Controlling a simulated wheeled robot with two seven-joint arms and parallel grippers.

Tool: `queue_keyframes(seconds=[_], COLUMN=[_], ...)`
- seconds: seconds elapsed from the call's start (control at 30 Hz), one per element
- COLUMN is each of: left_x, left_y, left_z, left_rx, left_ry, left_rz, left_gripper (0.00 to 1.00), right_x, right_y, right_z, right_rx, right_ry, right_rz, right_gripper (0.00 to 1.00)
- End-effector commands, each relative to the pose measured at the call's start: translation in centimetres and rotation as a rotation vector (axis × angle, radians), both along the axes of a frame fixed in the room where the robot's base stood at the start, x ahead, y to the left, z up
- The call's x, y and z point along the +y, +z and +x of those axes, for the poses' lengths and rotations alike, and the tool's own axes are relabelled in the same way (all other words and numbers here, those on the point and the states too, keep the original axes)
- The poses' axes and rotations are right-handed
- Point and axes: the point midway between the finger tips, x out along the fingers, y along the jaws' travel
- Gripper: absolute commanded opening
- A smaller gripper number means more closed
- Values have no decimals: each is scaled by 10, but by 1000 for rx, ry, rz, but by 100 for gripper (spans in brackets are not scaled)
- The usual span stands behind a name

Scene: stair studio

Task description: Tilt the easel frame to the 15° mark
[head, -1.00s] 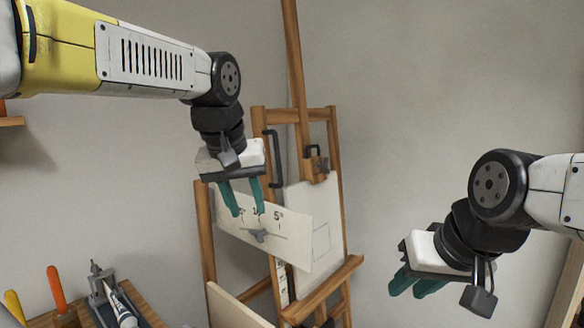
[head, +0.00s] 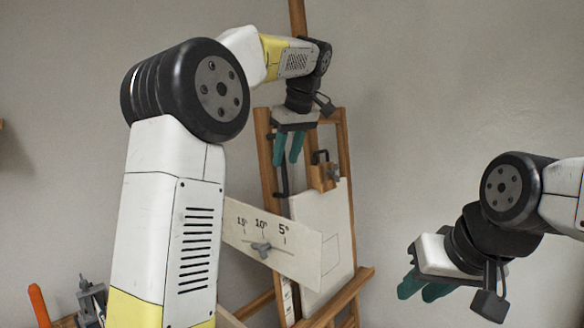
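The wooden easel frame (head: 265,150) stands at the middle, holding a pale canvas (head: 335,215). A dark handle (head: 283,185) on the frame's left upright is partly hidden behind my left fingers. My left gripper (head: 286,150) is open, pointing down, at the frame's upper part by the handle's top; I cannot tell whether it touches. My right gripper (head: 422,288) is open and empty, right of the easel.
A wooden clamp block (head: 324,177) with a second dark handle sits above the canvas. A tool with an orange handle (head: 39,305) and a grey device (head: 90,298) are at lower left. The wall area between easel and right arm is clear.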

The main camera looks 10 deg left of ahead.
Motion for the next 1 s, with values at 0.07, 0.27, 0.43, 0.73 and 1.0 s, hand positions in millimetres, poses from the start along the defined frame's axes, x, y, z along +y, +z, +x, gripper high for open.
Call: queue_keyframes(seconds=[0.07,0.27,0.43,0.73,1.0], left_x=[4,9,9,9,9], left_y=[-12,-31,-34,-34,-34], left_z=[3,9,10,10,10], left_rx=[3,1,0,-1,-1], left_ry=[0,-1,-1,-2,-3], left_rz=[0,0,-1,-1,-1], left_gripper=[36,36,36,7,0], right_x=[0,0,0,0,0], right_y=[0,0,0,0,0], right_z=[0,0,0,0,0], right_rx=[0,0,0,0,0], right_ry=[0,0,0,0,0], right_rz=[0,0,0,0,0], right_gripper=[29,29,29,29,29])
